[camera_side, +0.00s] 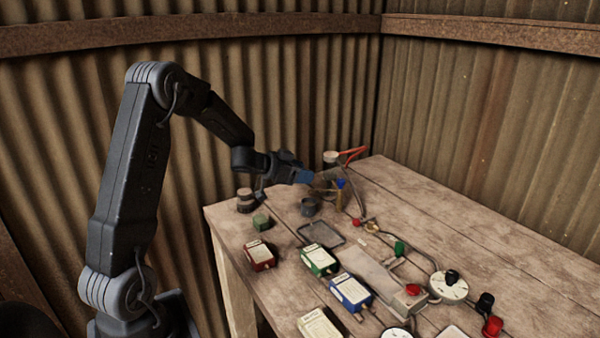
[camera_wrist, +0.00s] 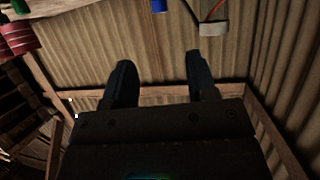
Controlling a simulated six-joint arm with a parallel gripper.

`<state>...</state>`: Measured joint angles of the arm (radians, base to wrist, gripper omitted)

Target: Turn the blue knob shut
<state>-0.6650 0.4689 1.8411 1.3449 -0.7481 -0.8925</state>
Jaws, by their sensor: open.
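A small blue knob (camera_side: 340,184) stands near the back of the wooden table in the side view, just right of my gripper. What it is mounted on is hard to make out. A blue piece (camera_wrist: 159,5), likely the same knob, is cut off by the top edge of the wrist view, beyond the fingertips and roughly in line with the gap between them. My gripper (camera_wrist: 158,62) is open, with two dark fingers apart and nothing between them. In the side view my gripper (camera_side: 312,177) is above the table's back left part; its fingertips are hard to tell there.
Boxes in red (camera_side: 260,255), green (camera_side: 319,260), blue (camera_side: 351,291) and cream (camera_side: 321,323) line the front. An empty dark tray (camera_side: 321,233) lies behind them. A white dial (camera_side: 449,286) and red button (camera_side: 412,289) are right. A red-handled item (camera_side: 352,153) stands behind. The right rear table is clear.

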